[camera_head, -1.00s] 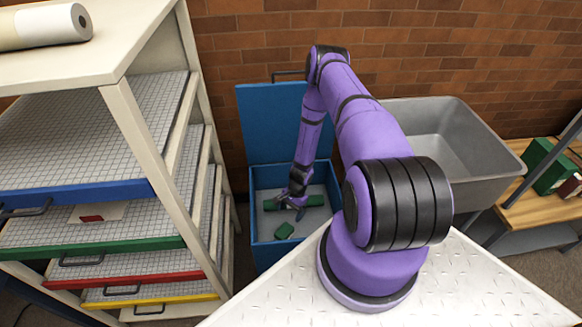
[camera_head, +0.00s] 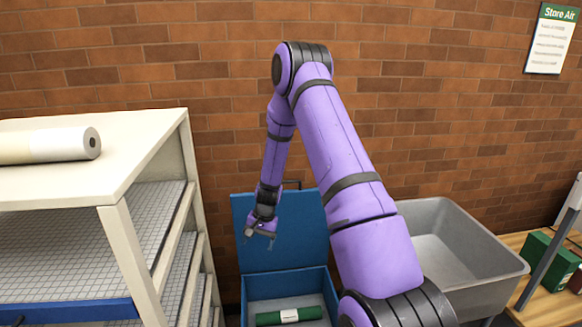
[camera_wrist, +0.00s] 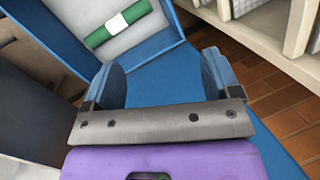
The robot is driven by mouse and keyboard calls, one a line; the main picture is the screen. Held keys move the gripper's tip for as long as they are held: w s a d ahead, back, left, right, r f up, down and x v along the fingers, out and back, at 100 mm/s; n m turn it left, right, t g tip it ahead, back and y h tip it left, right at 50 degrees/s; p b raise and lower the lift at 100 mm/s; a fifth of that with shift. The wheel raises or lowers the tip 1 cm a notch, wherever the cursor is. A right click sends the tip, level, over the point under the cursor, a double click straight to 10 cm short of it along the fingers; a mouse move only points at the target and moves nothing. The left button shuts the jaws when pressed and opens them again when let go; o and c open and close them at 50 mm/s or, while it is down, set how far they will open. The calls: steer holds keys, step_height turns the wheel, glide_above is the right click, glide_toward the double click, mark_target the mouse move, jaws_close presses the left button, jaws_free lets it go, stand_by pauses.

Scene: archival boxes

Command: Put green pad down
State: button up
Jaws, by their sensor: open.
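A long green piece with a white band (camera_head: 290,315) lies in the open blue box (camera_head: 290,281). It also shows in the wrist view (camera_wrist: 118,23), on the box's pale floor. A smaller green piece, seen in the box one second ago, is not in either current view. I cannot tell which of the two is the green pad. My gripper (camera_head: 260,234) is open and empty, raised above the box in front of its upright blue lid (camera_head: 303,240). In the wrist view my gripper (camera_wrist: 162,75) has its two fingers spread with only blue surface behind them.
A cream shelf unit (camera_head: 95,165) with mesh shelves stands left, a pale roll (camera_head: 45,146) on its top. A grey bin (camera_head: 455,245) stands right of the box. Green boxes (camera_head: 545,262) sit on a wooden bench at far right. A brick wall closes the back.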

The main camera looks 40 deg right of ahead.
steer(key=s+a+r+n+t, duration=0.1)
steer(key=a+r+n, duration=0.1)
steer(key=r, duration=0.7)
steer(key=s+a+r+n, duration=0.1)
steer(key=a+r, duration=0.2)
steer(key=r, duration=0.6)
steer(key=s+a+r+n+h, duration=0.1)
steer(key=s+a+r, duration=0.1)
steer(key=s+r, duration=0.3)
steer(key=s+a+r+n+t, duration=0.1)
steer(key=s+a+r, duration=0.15)
steer(key=r, duration=0.45)
steer(key=s+a+r+n+h, duration=0.1)
steer(key=s+a+r+n, duration=0.1)
steer(key=s+r, duration=0.3)
steer(key=s+a+r+n+t, duration=0.1)
steer(key=s+r, duration=0.1)
steer(key=s, duration=0.4)
steer(key=s+a+r+n, duration=0.1)
steer(key=s+r, duration=0.2)
steer(key=s, duration=0.2)
steer(key=s+a+r+n+t+h, duration=0.1)
steer(key=s+r, duration=0.2)
steer(key=s, duration=0.3)
steer(key=shift+s+t, duration=0.3)
steer(key=shift+s, duration=0.05)
